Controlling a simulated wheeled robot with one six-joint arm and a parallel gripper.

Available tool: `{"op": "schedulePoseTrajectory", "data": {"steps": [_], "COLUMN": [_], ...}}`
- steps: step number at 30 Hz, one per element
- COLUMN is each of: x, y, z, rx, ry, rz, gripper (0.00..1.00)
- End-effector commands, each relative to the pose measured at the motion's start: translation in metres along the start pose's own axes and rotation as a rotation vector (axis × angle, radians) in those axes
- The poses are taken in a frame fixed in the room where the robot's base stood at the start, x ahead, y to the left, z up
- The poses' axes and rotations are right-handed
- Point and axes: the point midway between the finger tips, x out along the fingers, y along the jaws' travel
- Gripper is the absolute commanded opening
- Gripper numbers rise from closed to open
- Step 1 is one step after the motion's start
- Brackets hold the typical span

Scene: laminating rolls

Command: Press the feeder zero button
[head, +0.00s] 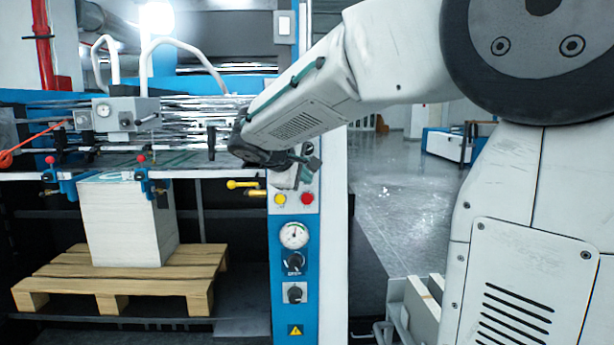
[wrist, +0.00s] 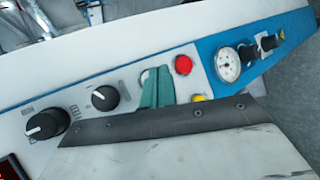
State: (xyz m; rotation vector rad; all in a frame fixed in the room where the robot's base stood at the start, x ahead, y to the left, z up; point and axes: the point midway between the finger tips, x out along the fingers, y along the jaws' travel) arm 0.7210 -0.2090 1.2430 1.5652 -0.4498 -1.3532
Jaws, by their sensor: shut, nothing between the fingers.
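My gripper (head: 298,176) is at the blue-edged control column of the machine, just above its yellow button (head: 280,199) and red button (head: 307,198). In the wrist view my gripper's green fingers (wrist: 160,76) are together and empty, over the pale panel. A whitish round button (wrist: 146,76) shows partly behind the fingers. The red button (wrist: 183,65) is right of them, and the yellow button (wrist: 199,98) is below it, partly covered by my gripper's dark edge. No readable label shows which button is feeder zero. I cannot tell whether the fingers touch the panel.
Two black knobs (wrist: 105,98) (wrist: 47,124) are left of the fingers on the panel. A gauge (head: 294,235) and more knobs (head: 293,263) sit lower on the column. A paper stack (head: 125,222) rests on a wooden pallet (head: 130,283) at left. Open floor lies at right.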

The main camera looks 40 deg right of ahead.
Motion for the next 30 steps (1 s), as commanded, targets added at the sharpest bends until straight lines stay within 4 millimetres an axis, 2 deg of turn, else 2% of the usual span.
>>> {"op": "schedulePoseTrajectory", "data": {"steps": [30], "x": [0.0077], "y": [0.0056], "z": [-0.0056], "rx": [0.0], "ry": [0.0], "rz": [0.0], "gripper": [0.0]}}
